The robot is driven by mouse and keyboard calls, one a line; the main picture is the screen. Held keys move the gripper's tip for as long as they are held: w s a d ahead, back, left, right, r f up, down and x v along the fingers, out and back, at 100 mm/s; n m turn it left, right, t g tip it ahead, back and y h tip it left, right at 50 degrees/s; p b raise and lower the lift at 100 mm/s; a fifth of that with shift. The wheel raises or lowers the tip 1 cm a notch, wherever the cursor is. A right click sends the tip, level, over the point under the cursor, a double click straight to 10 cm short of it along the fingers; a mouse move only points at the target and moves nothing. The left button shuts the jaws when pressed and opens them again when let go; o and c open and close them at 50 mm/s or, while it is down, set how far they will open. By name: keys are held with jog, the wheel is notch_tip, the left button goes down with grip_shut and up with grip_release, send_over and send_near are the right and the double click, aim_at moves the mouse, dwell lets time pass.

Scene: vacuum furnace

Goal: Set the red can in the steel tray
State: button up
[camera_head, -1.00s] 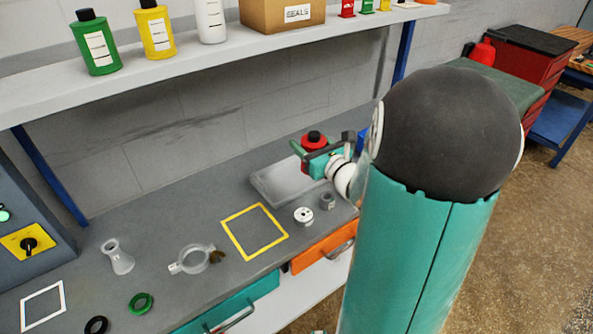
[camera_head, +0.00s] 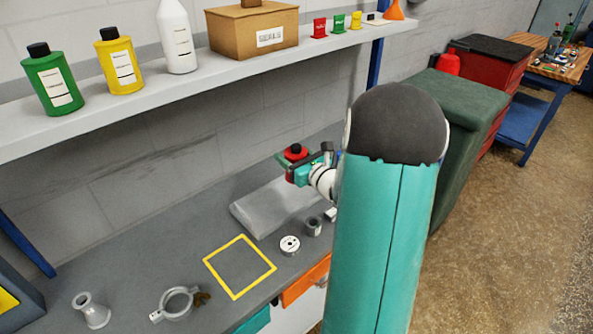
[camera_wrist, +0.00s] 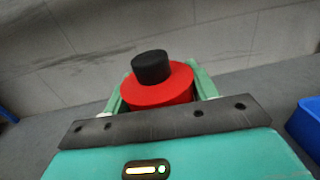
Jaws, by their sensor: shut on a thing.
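The red can (camera_head: 295,152) with a black cap is held in my gripper (camera_head: 297,165), upright as far as I can see. In the wrist view the red can (camera_wrist: 158,88) sits between the two green fingers of my gripper (camera_wrist: 160,92), which are shut on it. The steel tray (camera_head: 262,208) lies on the grey bench. In the head view the can appears above the far right part of the tray. My arm hides the tray's right end, and I cannot tell the exact height of the can.
A yellow square outline (camera_head: 240,266), a white disc (camera_head: 290,245) and a grey ring (camera_head: 313,227) are in front of the tray. A clamp ring (camera_head: 176,303) is farther left. A shelf (camera_head: 200,88) with bottles runs above. A blue bin (camera_wrist: 305,125) is at right in the wrist view.

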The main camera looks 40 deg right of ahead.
jog(key=shift+w+d+f, duration=0.5)
jog(key=shift+d+f, duration=0.35)
jog(key=shift+f, duration=0.7)
jog(key=shift+w+d+f, duration=0.5)
jog(key=shift+d+f, duration=0.35)
jog(key=shift+f, duration=0.7)
jog(key=shift+w+d+f, duration=0.5)
jog(key=shift+d+f, duration=0.35)
jog(key=shift+f, duration=0.7)
jog(key=o, duration=1.2)
jog(key=shift+f, duration=0.15)
